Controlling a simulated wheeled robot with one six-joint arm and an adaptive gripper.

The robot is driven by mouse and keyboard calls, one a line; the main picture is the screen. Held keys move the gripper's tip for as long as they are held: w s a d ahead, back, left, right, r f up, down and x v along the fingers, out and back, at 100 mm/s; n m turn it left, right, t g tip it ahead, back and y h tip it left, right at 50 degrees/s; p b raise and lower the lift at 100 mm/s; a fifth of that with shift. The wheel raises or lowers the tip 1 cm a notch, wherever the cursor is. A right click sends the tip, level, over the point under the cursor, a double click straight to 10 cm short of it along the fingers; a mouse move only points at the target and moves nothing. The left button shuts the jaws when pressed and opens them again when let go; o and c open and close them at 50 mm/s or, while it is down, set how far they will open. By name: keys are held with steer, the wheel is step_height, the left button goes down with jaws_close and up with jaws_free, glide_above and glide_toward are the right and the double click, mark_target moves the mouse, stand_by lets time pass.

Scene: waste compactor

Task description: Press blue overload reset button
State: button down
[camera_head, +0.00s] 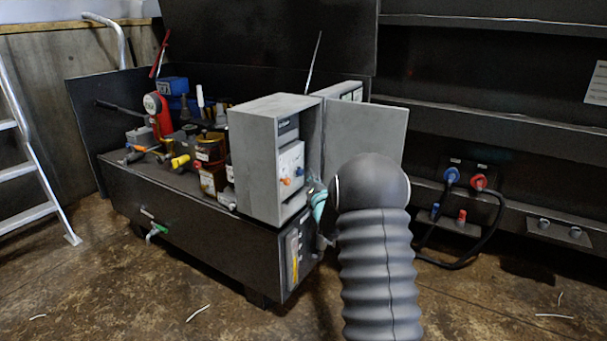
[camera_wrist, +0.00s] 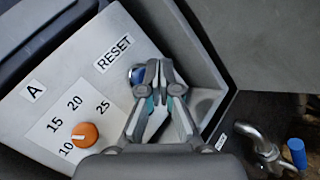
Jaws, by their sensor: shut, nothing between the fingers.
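The blue reset button (camera_wrist: 137,75) shows in the wrist view beside the RESET label (camera_wrist: 114,54), on a light panel. My gripper (camera_wrist: 158,72) is shut and empty, its fingertips just right of the button and covering part of it. I cannot tell whether they touch it. In the head view the button is a small blue spot (camera_head: 300,171) on the panel inside the open grey control box (camera_head: 252,160). My gripper (camera_head: 314,186) shows there at the box's right side, partly hidden by my arm.
An orange dial (camera_wrist: 84,134) with a number scale sits on the same panel. The box's door (camera_head: 375,130) stands open to the right. In the wrist view a metal pipe fitting (camera_wrist: 262,145) and a blue cap (camera_wrist: 296,153) lie at lower right.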

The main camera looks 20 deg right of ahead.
steer(key=shift+w+a+f+b, duration=0.15)
steer(key=shift+w+a+b, duration=0.05)
steer(key=shift+b, duration=0.45)
steer(key=shift+w+a, duration=0.1)
stand_by(0.6)
steer(key=shift+w+a+b, duration=0.25)
steer(key=shift+w+b, duration=0.1)
steer(key=shift+b, duration=0.35)
stand_by(0.4)
steer(key=shift+s, duration=0.1)
stand_by(0.4)
steer(key=shift+s+d+b, duration=0.5)
steer(key=shift+s+b, duration=0.1)
steer(key=shift+b, duration=0.2)
steer(key=shift+s+d, duration=0.1)
steer(key=s+d+b, duration=0.1)
steer(key=s, duration=0.1)
steer(key=s+d, duration=0.1)
steer(key=d, duration=0.1)
steer(key=shift+s+b, duration=0.35)
steer(key=shift+b, duration=0.05)
